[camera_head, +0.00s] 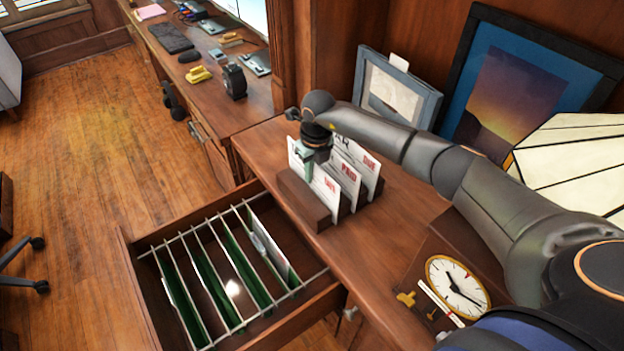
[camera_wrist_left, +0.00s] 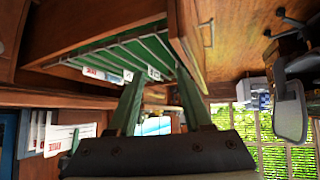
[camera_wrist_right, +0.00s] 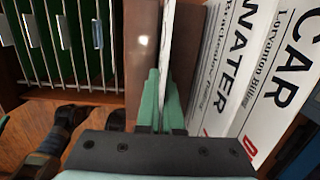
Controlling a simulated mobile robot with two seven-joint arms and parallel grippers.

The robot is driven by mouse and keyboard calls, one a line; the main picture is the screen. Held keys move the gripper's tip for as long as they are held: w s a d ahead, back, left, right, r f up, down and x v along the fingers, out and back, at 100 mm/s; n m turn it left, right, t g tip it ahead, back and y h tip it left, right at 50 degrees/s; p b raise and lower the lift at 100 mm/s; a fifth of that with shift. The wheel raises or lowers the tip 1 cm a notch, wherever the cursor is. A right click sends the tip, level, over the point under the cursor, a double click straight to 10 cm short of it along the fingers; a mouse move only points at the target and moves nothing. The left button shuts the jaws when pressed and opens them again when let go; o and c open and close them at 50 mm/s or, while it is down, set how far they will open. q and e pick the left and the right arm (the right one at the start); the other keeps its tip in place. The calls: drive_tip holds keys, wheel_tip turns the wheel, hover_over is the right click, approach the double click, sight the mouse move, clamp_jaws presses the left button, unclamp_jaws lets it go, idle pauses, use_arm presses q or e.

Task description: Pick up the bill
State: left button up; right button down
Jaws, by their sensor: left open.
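A wooden letter holder (camera_head: 300,201) stands on the desk with three white bills upright in a row. The front bill (camera_head: 329,190) has red print. The middle bill (camera_head: 349,176) has a red stamp, and a third bill (camera_head: 371,165) stands behind. My right gripper (camera_head: 312,157) is at the top of the front bill. In the right wrist view, its green fingers (camera_wrist_right: 163,90) are close together with the front bill (camera_wrist_right: 167,40) edge-on between them. The bills marked WATER (camera_wrist_right: 228,75) and CAR (camera_wrist_right: 285,80) are beside it. My left gripper (camera_wrist_left: 160,105) is open and empty.
An open drawer (camera_head: 138,268) with green hanging files on metal rails is left of the holder. A clock (camera_head: 458,287), picture frames (camera_head: 530,90) and a lamp shade (camera_head: 580,160) crowd the right. A side desk (camera_head: 215,100) holds small items.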

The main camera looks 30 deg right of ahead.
drive_tip(key=shift+r, duration=0.1)
idle(0.4)
wheel_tip(320, 180, up, 5)
drive_tip(key=p, duration=0.3)
drive_tip(key=shift+w+r+p, duration=0.1)
drive_tip(key=shift+p, duration=0.2)
drive_tip(key=shift+r, duration=2.3)
